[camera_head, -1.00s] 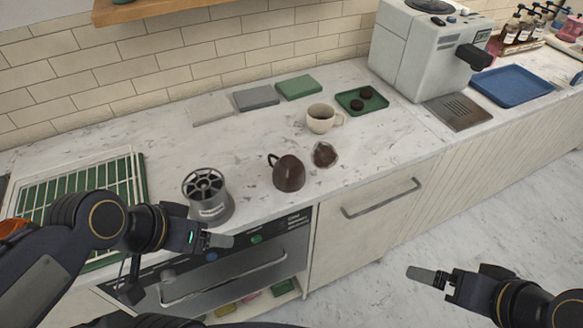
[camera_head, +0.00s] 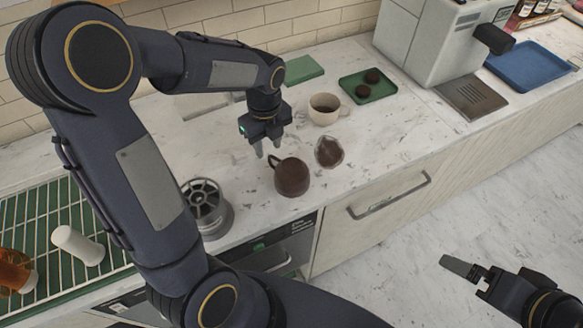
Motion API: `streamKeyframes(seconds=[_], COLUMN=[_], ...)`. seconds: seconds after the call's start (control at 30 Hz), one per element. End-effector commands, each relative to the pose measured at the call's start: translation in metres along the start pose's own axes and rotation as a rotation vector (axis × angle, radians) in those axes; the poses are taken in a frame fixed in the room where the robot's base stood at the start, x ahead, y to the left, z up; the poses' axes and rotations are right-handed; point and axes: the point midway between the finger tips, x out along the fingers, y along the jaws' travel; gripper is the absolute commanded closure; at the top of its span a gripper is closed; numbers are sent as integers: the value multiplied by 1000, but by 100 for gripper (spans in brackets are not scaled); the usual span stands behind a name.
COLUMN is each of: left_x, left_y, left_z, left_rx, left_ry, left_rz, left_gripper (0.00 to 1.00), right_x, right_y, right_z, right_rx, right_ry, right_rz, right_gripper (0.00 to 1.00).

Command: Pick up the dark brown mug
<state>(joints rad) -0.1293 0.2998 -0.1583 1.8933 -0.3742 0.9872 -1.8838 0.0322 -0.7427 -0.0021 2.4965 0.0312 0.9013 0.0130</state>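The dark brown mug (camera_head: 292,178) is on the marble counter near its front edge. No opening shows on its rounded top, so it looks upside down. Its handle is on its upper left side. My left gripper (camera_head: 269,149) points down above the counter, just behind and left of the mug, near the handle. Its two fingers are apart with nothing between them, and I see no contact with the mug. My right gripper (camera_head: 466,268) is at the lower right, over the floor and away from the counter; its finger gap is not clear.
A brown, pale-edged vessel (camera_head: 329,151) is close right of the mug. A cream cup (camera_head: 324,109) stands behind. A metal canister (camera_head: 205,207) is to the left. A green tray (camera_head: 350,84) with dark round items and a coffee machine (camera_head: 410,40) are farther back.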

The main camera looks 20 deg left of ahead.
Motion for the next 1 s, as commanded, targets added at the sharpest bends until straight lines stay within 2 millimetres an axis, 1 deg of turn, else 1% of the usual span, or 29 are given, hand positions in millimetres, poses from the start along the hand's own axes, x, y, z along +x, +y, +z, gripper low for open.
streamKeyframes(seconds=[0.2,0.3,0.4,0.6,0.63,0.67,0.8,0.9,1.0], left_x=[31,44,50,50,50,50,50,50,50], left_y=[0,0,-1,-1,-1,-1,-1,-1,-1], left_z=[-5,-4,-4,-4,-4,-4,-4,-4,-4], left_rx=[-1,-3,-3,-3,-4,-4,-4,-4,-3], left_ry=[3,2,1,1,1,1,1,1,1], left_rz=[5,3,1,-1,-1,-1,-1,-1,-1], left_gripper=[64,64,64,64,66,70,88,100,100], right_x=[-7,-7,-7,-7,-7,-7,-7,-7,-7], right_y=[-3,-3,-3,-3,-3,-3,-3,-3,-3], right_z=[-4,-4,-4,-4,-4,-4,-4,-4,-4], right_rx=[0,0,0,0,0,0,0,0,0], right_ry=[0,0,0,0,0,0,0,0,0], right_rz=[0,0,0,0,0,0,0,0,0], right_gripper=[0,0,0,0,0,0,0,0,0])
